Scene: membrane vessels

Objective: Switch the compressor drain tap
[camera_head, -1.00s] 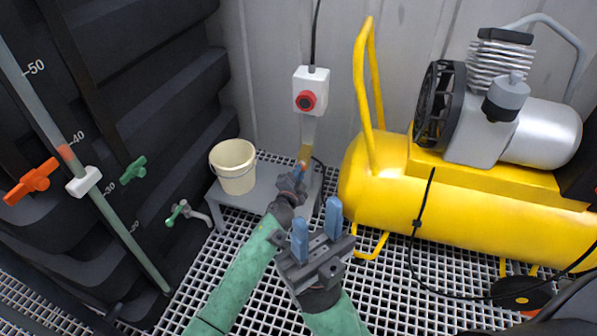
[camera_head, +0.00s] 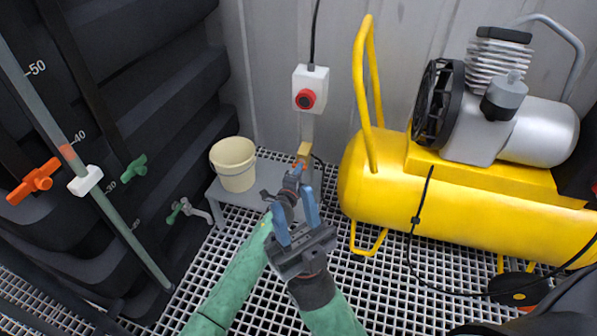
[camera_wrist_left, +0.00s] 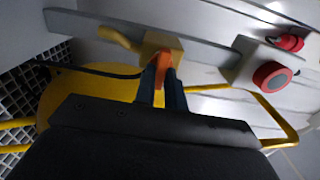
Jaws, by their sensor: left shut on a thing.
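The drain tap is a brass-coloured block (camera_head: 304,149) below the red-button box, left of the yellow compressor. In the left wrist view its block (camera_wrist_left: 176,42) has a curved spout to the left and an orange lever (camera_wrist_left: 163,66). My left gripper (camera_head: 297,172) reaches it from below. In the left wrist view its blue fingers (camera_wrist_left: 162,82) are shut on the orange lever, covering part of it. My right gripper (camera_head: 295,217) is in front of my left arm, with its two blue fingers apart and nothing between them. The compressor (camera_head: 390,190) has a yellow tank.
A cream bucket (camera_head: 234,164) stands on a grey bench (camera_head: 216,192) beside my left arm. The red-button box (camera_head: 310,88) is above the tap. A green-handled tap (camera_head: 177,211) and black tank (camera_head: 165,120) are at left. A black cable (camera_head: 413,240) hangs before the compressor.

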